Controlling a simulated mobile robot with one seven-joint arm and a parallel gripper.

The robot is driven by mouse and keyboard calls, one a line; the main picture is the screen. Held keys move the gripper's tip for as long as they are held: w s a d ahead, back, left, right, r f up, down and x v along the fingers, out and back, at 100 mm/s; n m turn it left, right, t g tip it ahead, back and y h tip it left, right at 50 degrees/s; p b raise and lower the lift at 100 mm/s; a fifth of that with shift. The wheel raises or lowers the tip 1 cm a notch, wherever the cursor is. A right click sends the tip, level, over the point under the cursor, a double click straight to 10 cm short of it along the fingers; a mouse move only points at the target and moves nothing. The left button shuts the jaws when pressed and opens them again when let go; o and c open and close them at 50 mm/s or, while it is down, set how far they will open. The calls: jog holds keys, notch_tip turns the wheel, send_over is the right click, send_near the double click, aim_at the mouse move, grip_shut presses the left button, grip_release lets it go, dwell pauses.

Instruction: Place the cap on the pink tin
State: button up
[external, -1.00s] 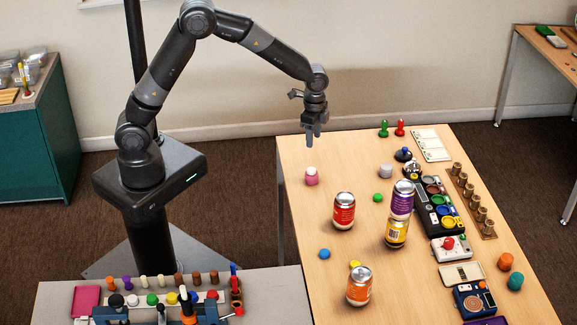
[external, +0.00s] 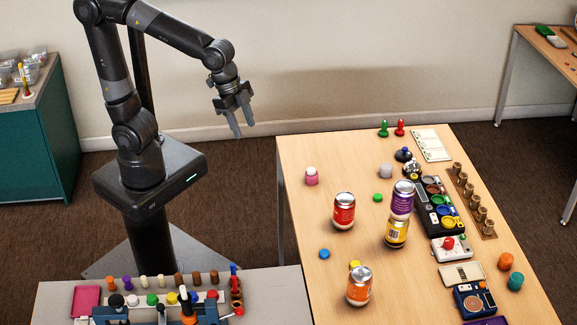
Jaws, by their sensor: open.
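The pink tin (external: 311,180) stands upright near the left edge of the wooden table. A pale grey-white cap (external: 311,170) sits on top of it and looks level; whether it is fully seated is too small to tell. My gripper (external: 244,129) is open and empty. It hangs in the air, up and to the left of the tin, beyond the table's left edge in the picture, with its fingers pointing down.
A red can (external: 343,211), a purple can (external: 402,197) on a yellow can (external: 396,232), and an orange can (external: 359,286) stand on the table. A grey cylinder (external: 386,171) and a green cap (external: 378,198) lie right of the tin. The table's far left corner is clear.

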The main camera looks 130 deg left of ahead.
jog(key=s+d+r+t+h, duration=0.1)
jog(key=s+d+t, duration=0.1)
jog(key=s+d, duration=0.9)
jog(key=shift+s+d+r+m, duration=0.15)
jog(key=shift+s+r+m, duration=0.05)
jog(key=shift+m, duration=0.2)
